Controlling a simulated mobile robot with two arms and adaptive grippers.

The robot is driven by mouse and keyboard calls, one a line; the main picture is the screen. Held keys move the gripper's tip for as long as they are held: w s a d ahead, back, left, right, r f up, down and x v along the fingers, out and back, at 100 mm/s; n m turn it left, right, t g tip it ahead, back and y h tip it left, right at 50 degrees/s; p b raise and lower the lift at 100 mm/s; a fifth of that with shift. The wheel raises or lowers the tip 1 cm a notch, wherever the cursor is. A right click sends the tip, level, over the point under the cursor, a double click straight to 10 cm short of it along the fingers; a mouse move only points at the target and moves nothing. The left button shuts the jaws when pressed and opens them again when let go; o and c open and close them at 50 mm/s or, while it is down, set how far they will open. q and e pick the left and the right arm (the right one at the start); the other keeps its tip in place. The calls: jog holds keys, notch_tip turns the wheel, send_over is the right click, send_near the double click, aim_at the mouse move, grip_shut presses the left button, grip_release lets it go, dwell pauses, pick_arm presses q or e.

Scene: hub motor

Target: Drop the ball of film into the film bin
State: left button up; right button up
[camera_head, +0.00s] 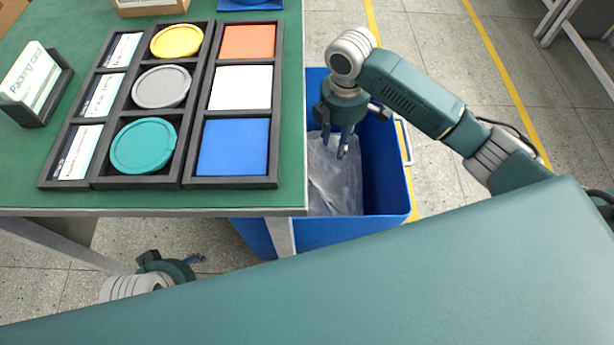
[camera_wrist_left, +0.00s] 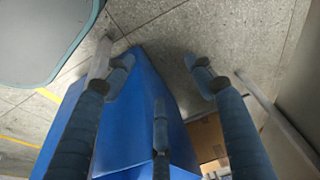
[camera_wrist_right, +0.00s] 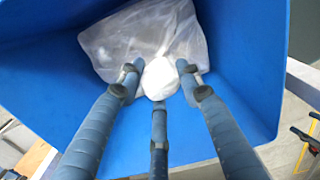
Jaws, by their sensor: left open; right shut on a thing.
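The film bin (camera_head: 385,185) is a blue open box on the floor beside the green table's right edge. Crumpled translucent film (camera_head: 330,178) lies inside it and shows in the right wrist view (camera_wrist_right: 140,35). My right gripper (camera_head: 340,140) points down over the bin's opening. It is shut on the white ball of film (camera_wrist_right: 160,78), which shows between its fingertips in the right wrist view. In the head view the fingers mostly hide the ball. My left gripper (camera_head: 190,262) is open and empty, low near the table's front edge; its spread fingers show in the left wrist view (camera_wrist_left: 165,75).
The green table (camera_head: 294,100) holds black trays with coloured lids and square pads, a packing card (camera_head: 32,78) and a cardboard box (camera_head: 150,7). Its corner and leg (camera_head: 280,237) stand close to the bin. Open tiled floor lies right of the bin.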

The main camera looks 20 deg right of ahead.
notch_tip(320, 180, down, 6)
jog(key=r+n+b, duration=0.1)
jog(key=b, duration=0.2)
send_over(330, 189)
notch_tip(330, 189, down, 6)
pick_arm(q)
jog(key=w+d+r+t+h+b, duration=0.1)
jog(key=w+r+t, duration=0.15)
jog(key=w, duration=0.35)
jog(key=w+d+r+t+b, duration=0.1)
jog(key=w+d+t, duration=0.15)
jog(key=w, duration=0.25)
pick_arm(e)
notch_tip(330, 189, down, 9)
jog(key=shift+f+b, duration=0.2)
jog(key=shift+b, duration=0.7)
notch_tip(330, 189, down, 4)
jog(key=shift+r+b, duration=0.15)
jog(key=shift+b, duration=0.55)
pick_arm(q)
jog(key=w+d+r+t+h, duration=0.1)
jog(key=w+r+t, duration=0.3)
jog(key=r, duration=0.4)
jog(key=w+d+r+t+h, duration=0.1)
jog(key=w+d+r+t, duration=0.1)
jog(key=w+r+t, duration=0.3)
notch_tip(330, 189, up, 4)
jog(key=shift+d+f+m+h, duration=0.1)
jog(key=shift+d+m+h, duration=0.2)
jog(key=shift+m+h, duration=0.1)
